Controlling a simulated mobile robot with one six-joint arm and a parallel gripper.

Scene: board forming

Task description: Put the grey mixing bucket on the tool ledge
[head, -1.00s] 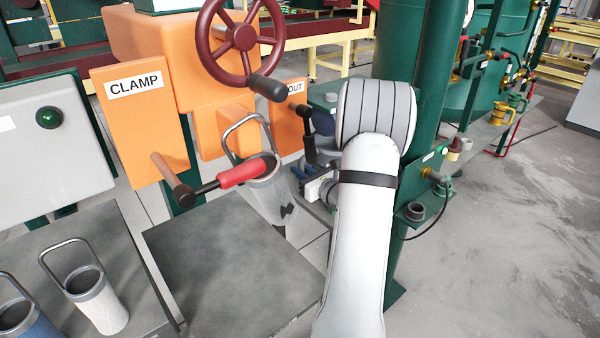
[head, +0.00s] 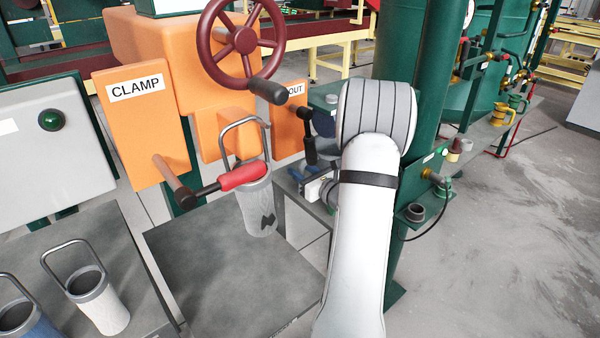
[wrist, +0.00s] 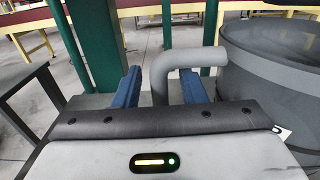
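The grey mixing bucket (head: 259,215), with its hoop handle raised, is behind a red-gripped lever in the head view, over the rear right edge of the flat grey ledge (head: 205,275). I cannot tell whether its base touches the ledge. In the wrist view the bucket (wrist: 275,85) fills the right side. My gripper (wrist: 160,80) has its two blue fingers apart around the bent handle tube, with gaps visible on both sides. In the head view I cannot make out the fingers clearly.
The red-gripped lever (head: 243,177) crosses in front of the bucket. The orange clamp machine (head: 145,135) and its handwheel (head: 243,40) stand behind. A white bucket (head: 103,308) and a blue bucket (head: 30,327) are at lower left. The ledge's front is clear.

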